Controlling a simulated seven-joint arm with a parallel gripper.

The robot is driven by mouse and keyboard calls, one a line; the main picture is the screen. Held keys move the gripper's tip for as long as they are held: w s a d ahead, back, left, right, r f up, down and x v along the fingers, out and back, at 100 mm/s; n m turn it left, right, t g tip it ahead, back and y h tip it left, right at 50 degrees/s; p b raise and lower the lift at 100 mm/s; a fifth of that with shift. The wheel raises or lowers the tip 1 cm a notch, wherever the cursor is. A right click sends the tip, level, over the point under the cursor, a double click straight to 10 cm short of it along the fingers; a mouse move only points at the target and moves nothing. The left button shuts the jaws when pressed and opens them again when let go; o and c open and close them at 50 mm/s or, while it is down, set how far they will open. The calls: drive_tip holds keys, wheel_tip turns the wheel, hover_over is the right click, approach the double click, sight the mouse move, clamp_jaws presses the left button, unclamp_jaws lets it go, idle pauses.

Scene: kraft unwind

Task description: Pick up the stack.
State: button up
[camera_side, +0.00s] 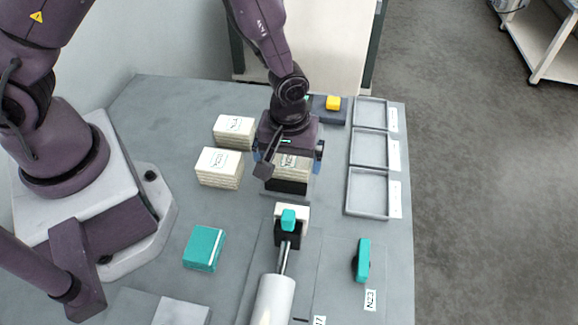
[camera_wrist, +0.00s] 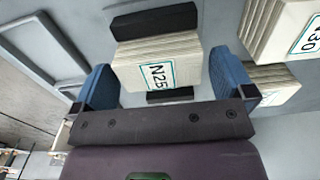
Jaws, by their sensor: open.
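A cream stack of sheets (camera_wrist: 160,62) with a label that looks like N25 stands between black end blocks, one at its far end (camera_wrist: 155,20) and one at its near end. My gripper (camera_wrist: 163,85) is open, with one blue finger on each side of this stack and a visible gap to each. In the side view my gripper (camera_side: 290,160) is over the same stack (camera_side: 292,170), and its body hides the stack's back part. Two more cream stacks stand to the left, one in front (camera_side: 219,168) and one behind (camera_side: 234,132).
Several grey trays (camera_side: 367,193) line the right edge of the table. A yellow button (camera_side: 333,103) is at the back. A teal box (camera_side: 204,248), a teal-handled tool (camera_side: 362,260) and a teal-topped press with a white cylinder (camera_side: 275,298) stand in front.

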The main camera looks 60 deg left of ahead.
sight(289, 160)
drive_tip(key=shift+f, duration=1.5)
drive_tip(key=c, duration=0.8)
wheel_tip(289, 160, up, 10)
drive_tip(key=shift+r, duration=0.1)
